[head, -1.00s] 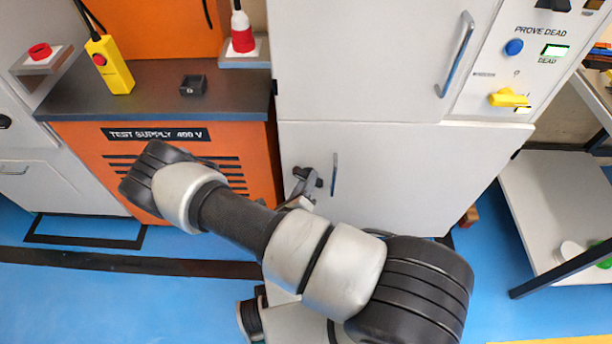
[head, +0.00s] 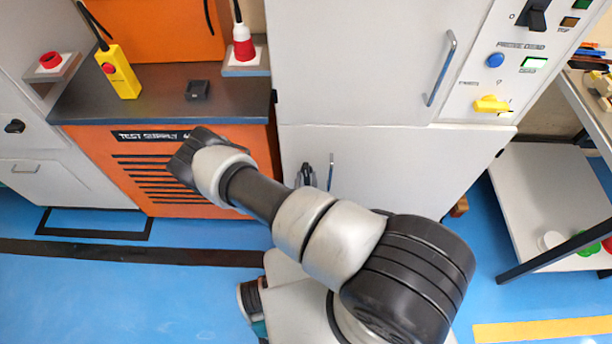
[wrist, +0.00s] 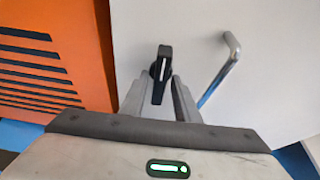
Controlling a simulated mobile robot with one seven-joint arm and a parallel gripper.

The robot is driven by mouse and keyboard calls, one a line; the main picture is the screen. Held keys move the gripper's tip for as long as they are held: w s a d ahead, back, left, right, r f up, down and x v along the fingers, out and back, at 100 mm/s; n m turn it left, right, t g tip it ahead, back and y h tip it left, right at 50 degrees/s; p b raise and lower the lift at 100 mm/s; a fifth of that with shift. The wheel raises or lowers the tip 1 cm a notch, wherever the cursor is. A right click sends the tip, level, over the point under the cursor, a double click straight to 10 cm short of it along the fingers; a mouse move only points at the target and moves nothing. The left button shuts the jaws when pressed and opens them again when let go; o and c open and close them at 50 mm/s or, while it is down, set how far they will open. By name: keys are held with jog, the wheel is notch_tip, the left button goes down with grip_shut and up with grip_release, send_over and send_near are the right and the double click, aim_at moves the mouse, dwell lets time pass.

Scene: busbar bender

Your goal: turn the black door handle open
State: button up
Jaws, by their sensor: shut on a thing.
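The black door handle (wrist: 161,70) is a short lever with a white line. It sits on the light grey lower cabinet door (head: 390,170) and stands nearly upright, tilted slightly in the wrist view. My gripper (wrist: 160,98) is shut on the handle, with one grey finger on each side of its lower part. In the head view my gripper (head: 307,175) is small, at the door's left side, and the handle cannot be made out clearly there. The door looks flush with the cabinet.
A metal bar pull (wrist: 218,70) stands just right of the handle. An orange test supply cabinet (head: 180,175) is on the left. A white shelf rack (head: 545,190) stands on the right. Blue floor (head: 130,300) is clear in front.

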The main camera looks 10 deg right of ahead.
jog(key=shift+m, duration=0.3)
dwell(0.4)
jog(key=o, duration=0.7)
jog(key=p+v, duration=0.1)
jog(key=v, duration=1.6)
jog(key=shift+s+d+f+p, duration=0.1)
jog(key=shift+s+p, duration=0.15)
jog(key=shift+p, duration=0.15)
